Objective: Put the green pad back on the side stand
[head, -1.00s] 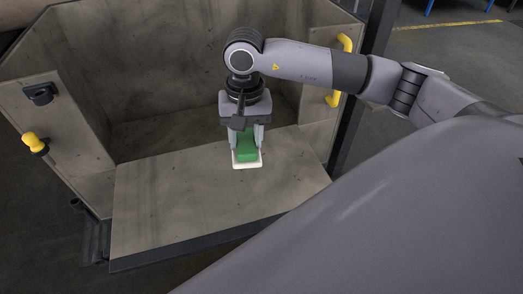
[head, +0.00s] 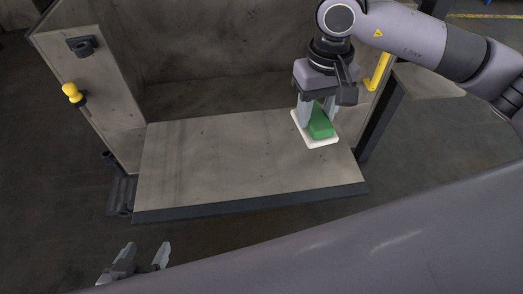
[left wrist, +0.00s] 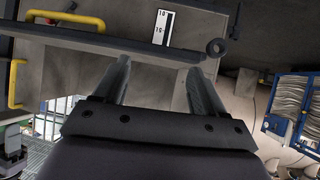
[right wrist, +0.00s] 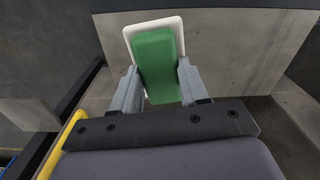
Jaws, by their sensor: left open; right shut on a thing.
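The green pad (head: 320,123) has a green block body and a white base plate (head: 328,143). My right gripper (head: 319,110) is shut on the green block, with the white plate below, over the right part of the flat metal panel (head: 230,165). In the right wrist view the green pad (right wrist: 158,65) sits between the fingers. I cannot tell whether the plate touches the panel. My left gripper (head: 145,258) is open and empty, low at the front left of the head view. Its fingers (left wrist: 158,88) also show apart in the left wrist view. I cannot make out the side stand for sure.
Upright metal walls enclose the panel at the back and sides. A yellow knob (head: 72,92) is on the left wall and a yellow handle (head: 378,72) on the right. A dark post (head: 382,122) stands right of the panel. Most of the panel is bare.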

